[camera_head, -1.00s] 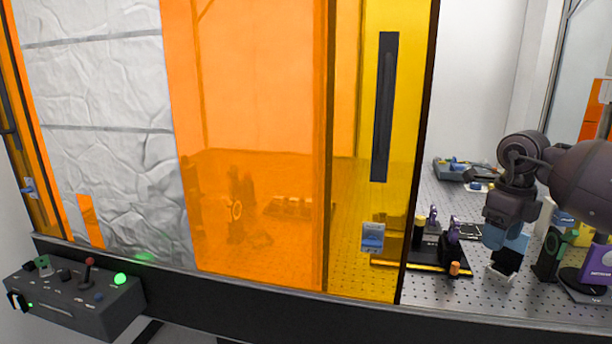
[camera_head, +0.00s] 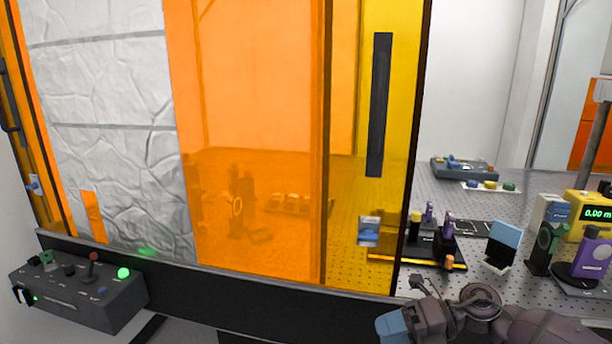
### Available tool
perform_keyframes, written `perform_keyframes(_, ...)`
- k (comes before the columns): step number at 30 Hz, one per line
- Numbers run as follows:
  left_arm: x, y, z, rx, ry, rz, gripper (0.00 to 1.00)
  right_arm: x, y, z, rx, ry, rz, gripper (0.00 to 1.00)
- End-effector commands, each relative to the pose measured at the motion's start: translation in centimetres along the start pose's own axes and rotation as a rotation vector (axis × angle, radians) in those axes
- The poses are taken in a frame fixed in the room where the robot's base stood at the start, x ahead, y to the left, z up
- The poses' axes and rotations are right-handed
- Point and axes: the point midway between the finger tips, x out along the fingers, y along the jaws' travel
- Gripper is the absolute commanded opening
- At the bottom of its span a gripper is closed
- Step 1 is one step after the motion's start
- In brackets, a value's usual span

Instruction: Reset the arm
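My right arm comes in from the lower right and lies low along the bottom edge. Its far end, a blue-grey part of my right gripper (camera_head: 395,325), points left in front of the enclosure's lower frame. Its fingers cannot be made out, and nothing is seen held. The arm is apart from the optics on the table. My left arm and gripper are not in view.
An orange and yellow door (camera_head: 345,120) covers the left of the perforated table (camera_head: 425,190). In the opening stand a black stage (camera_head: 440,255), a light-blue plate (camera_head: 504,238), a green-and-black mount (camera_head: 542,248) and a yellow meter (camera_head: 590,212). A control box (camera_head: 75,295) sits lower left.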

Motion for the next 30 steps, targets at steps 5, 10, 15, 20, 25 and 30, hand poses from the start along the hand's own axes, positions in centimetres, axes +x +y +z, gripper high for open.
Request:
perform_keyframes(5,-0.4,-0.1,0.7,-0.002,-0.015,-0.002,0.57,2.2,-0.1,-1.9,0.231,-0.240,0.269,0.57)
perform_keyframes(10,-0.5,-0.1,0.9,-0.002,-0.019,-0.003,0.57,2.0,-1.5,-3.1,0.493,-0.494,0.470,0.57)
perform_keyframes(15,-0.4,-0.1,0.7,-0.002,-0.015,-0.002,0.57,0.5,-4.7,-5.2,0.791,-0.759,0.623,0.57)
perform_keyframes(20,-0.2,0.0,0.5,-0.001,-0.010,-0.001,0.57,-1.3,-9.0,-8.8,1.099,-1.010,0.723,0.57)
perform_keyframes(25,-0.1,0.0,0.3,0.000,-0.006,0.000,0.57,-3.0,-14.1,-14.8,1.449,-1.266,0.783,0.57)
perform_keyframes(30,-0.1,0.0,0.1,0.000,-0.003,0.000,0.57,-3.9,-17.9,-22.0,1.775,-1.474,0.805,0.57)
